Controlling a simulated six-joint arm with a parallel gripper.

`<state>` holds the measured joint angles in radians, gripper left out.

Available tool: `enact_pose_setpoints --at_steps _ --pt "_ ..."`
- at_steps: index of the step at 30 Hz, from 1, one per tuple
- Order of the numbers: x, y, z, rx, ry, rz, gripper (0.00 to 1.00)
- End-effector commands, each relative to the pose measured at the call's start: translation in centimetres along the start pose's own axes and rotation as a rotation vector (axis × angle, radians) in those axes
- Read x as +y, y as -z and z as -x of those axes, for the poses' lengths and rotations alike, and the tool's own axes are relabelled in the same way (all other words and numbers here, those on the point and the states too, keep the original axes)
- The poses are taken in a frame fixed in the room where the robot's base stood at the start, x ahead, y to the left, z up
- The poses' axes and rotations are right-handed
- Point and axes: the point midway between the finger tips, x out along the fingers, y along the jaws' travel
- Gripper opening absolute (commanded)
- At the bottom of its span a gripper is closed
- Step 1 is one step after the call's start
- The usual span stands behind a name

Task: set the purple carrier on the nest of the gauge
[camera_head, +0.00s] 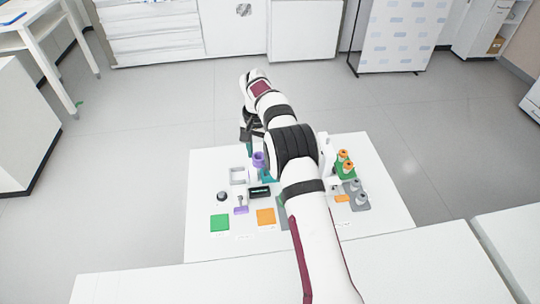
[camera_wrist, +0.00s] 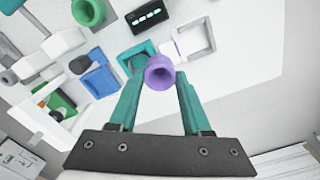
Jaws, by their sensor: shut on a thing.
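In the wrist view, the purple carrier (camera_wrist: 160,73) is between the tips of my gripper (camera_wrist: 158,84), whose teal fingers are shut on it. It shows its round open top. In the head view, the purple carrier (camera_head: 259,159) is just beside my gripper (camera_head: 250,146), over the far part of the white table. A small dark box with a lit display (camera_head: 260,191), seemingly the gauge, is nearer the table's front; it also shows in the wrist view (camera_wrist: 147,15). I cannot make out the nest clearly. A teal part beside the carrier is partly hidden, and I cannot tell whether they touch.
A white square frame (camera_head: 238,176), a black knob (camera_head: 222,196) and a purple piece (camera_head: 241,207) stand to the left. A green pad (camera_head: 220,223) and an orange pad (camera_head: 266,217) lie in front. Orange carriers (camera_head: 345,160) and grey ones (camera_head: 356,190) stand right of my arm.

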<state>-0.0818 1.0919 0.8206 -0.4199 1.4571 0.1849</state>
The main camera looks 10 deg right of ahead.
Motion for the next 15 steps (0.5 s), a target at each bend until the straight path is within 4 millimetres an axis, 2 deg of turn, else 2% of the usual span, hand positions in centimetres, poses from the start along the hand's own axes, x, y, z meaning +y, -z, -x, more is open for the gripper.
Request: enact_pose_setpoints --at_steps 3,6,10,15 --pt "-3.2 -1.9 0.6 0.001 0.000 0.004 0.13" --pt "-5.0 -3.1 0.9 0.001 0.000 0.001 0.13" --pt "-5.5 -3.5 0.1 -0.001 -0.002 -0.001 0.13" --pt "-5.5 -3.5 -2.2 -0.001 -0.001 -0.002 0.13"
